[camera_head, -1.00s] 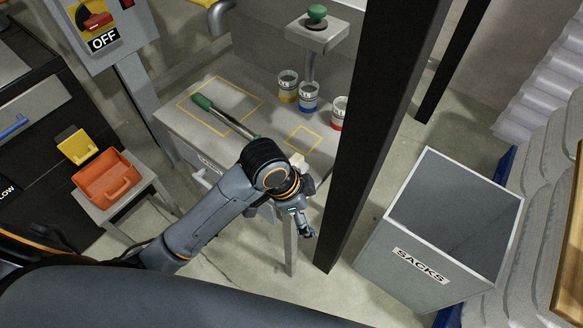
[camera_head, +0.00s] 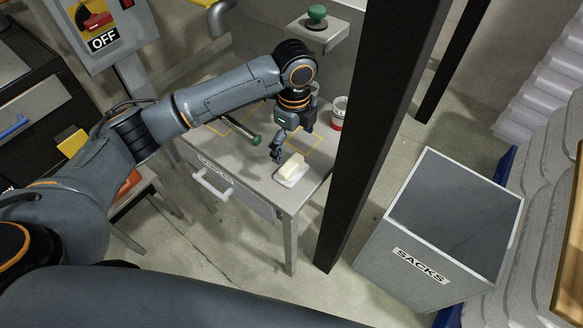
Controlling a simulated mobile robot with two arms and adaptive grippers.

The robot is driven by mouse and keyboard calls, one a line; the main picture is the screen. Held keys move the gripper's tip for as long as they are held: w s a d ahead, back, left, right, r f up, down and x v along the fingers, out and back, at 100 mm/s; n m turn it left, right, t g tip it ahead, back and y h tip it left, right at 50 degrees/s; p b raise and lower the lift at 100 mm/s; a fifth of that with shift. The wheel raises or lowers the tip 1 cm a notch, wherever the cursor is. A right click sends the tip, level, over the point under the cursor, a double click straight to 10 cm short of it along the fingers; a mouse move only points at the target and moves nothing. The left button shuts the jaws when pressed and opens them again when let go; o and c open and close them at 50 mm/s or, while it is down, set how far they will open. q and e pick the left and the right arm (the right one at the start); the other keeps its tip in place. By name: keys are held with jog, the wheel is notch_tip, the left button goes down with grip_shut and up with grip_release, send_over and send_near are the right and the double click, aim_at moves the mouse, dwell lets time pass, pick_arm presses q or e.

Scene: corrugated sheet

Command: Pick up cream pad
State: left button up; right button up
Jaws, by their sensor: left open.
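The cream pad (camera_head: 293,164) is a small pale block on a white dish or tray (camera_head: 288,182) near the front right corner of the grey table (camera_head: 240,172). My left gripper (camera_head: 276,158) hangs fingers-down over the table, just left of the cream pad, apart from it as far as I can see. It is open and holds nothing visible. My right gripper is not in view.
A green-ended tool (camera_head: 256,140) lies behind the gripper. A red-banded cup (camera_head: 338,113) stands at the table's back right. A black post (camera_head: 375,130) rises close to the table's right side. A grey SACKS bin (camera_head: 430,250) stands farther right.

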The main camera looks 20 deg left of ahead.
aim_at(293, 164)
pick_arm(q)
notch_tip(293, 164, down, 9)
jog(key=shift+s+r+p, duration=0.1)
jog(key=shift+p, duration=0.2)
jog(key=c, duration=1.2)
